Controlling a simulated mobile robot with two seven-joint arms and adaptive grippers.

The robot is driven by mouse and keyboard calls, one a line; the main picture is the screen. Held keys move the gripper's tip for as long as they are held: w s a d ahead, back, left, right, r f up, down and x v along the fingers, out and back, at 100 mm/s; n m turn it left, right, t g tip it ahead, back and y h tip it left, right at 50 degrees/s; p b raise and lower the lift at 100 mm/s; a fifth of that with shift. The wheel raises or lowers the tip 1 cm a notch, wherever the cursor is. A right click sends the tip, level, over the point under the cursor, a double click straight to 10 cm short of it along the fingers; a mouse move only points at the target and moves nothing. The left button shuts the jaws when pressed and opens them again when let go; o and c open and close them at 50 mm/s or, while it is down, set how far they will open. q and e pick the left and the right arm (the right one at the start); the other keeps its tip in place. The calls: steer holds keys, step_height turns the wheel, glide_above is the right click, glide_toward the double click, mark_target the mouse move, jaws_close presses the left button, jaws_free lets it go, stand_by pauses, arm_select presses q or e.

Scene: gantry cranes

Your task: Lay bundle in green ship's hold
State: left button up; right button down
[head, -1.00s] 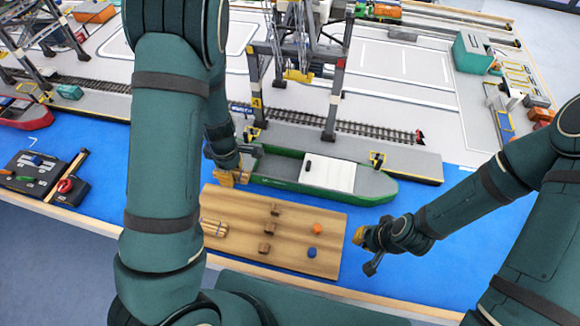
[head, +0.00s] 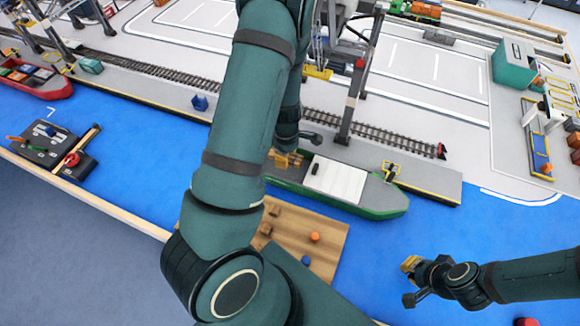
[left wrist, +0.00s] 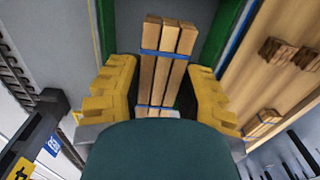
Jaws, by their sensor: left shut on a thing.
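The green ship (head: 385,213) lies on the blue water beside the quay, with a white cover (head: 336,182) over the middle of its hold. My left gripper (head: 287,160) is over the open part of the hold, left of the cover. In the left wrist view its yellow fingers (left wrist: 160,92) are on either side of a bundle (left wrist: 168,50) of wooden beams with blue straps, and they are shut on it. The bundle lies lengthwise between green hull walls (left wrist: 222,38); its height above the hold floor is unclear. My right gripper (head: 410,266) is over water, its fingers too small to judge.
A wooden board (head: 325,245) with blocks, an orange piece (head: 314,237) and a blue piece (head: 306,260) lies in front of the ship. Crane legs (head: 352,100) stand on the quay behind the ship.

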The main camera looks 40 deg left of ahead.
arm_select(q)
step_height(320, 180, down, 5)
steer(key=shift+r+b, duration=0.2)
steer(key=shift+b, duration=0.35)
arm_select(e)
steer(key=shift+s+f, duration=0.25)
steer(key=shift+f, duration=0.4)
arm_select(q)
steer(key=shift+f, duration=0.35)
arm_select(e)
steer(key=shift+f, duration=0.1)
arm_select(q)
steer(key=o, duration=1.1)
steer(key=shift+f, duration=0.1)
